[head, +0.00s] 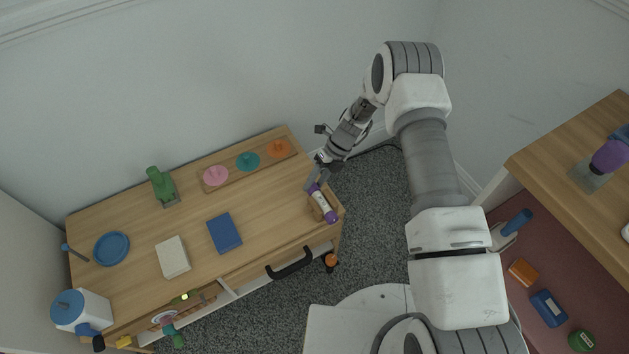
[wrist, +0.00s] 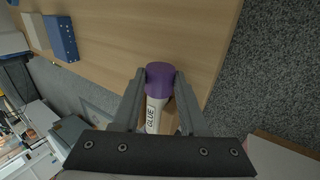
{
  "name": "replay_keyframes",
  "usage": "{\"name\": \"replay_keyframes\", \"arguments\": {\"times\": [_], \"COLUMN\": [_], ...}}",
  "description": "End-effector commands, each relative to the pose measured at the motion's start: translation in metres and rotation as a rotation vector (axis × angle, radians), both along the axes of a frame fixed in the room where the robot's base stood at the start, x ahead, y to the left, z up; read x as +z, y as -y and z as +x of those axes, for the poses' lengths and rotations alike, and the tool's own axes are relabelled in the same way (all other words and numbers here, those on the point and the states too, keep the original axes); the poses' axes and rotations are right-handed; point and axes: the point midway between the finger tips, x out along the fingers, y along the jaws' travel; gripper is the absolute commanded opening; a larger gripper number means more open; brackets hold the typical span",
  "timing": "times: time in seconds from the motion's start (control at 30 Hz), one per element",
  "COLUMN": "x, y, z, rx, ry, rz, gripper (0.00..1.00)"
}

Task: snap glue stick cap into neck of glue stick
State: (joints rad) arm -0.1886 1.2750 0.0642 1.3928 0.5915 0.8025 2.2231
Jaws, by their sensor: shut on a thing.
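The glue stick (head: 322,203) has a white body and purple ends. It sits at the right end of the wooden table, at a small wooden holder. My gripper (head: 313,182) is at its upper purple end, the glue stick cap (head: 314,189). In the wrist view the purple cap (wrist: 160,78) lies between the two fingertips, which are shut on it. The white body (wrist: 153,115) with "GLUE" lettering runs away from the cap and is partly hidden by the fingers. Cap and body appear in line. The neck is hidden, so I cannot tell whether the cap is seated.
The wooden holder (head: 314,207) is near the table's right edge. A blue box (head: 224,233), a cream box (head: 172,257), a board with coloured knobs (head: 230,166) and a green bottle (head: 160,183) stand to the left. A shelf unit (head: 545,165) is at the right.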

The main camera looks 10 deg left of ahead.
Motion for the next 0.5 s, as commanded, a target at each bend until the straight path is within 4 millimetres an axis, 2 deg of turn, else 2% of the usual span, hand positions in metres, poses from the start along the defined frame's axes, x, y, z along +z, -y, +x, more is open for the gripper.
{"name": "replay_keyframes", "arguments": {"times": [0.4,0.43,0.5], "x": [-0.0002,-0.0002,-0.0002], "y": [0.0011,0.0013,0.0013], "z": [-0.0017,-0.0017,-0.0018], "rx": [0.000,0.000,0.000], "ry": [-0.001,-0.001,-0.001], "rz": [-0.001,-0.001,-0.001], "gripper": [0.00,0.44,0.57]}}
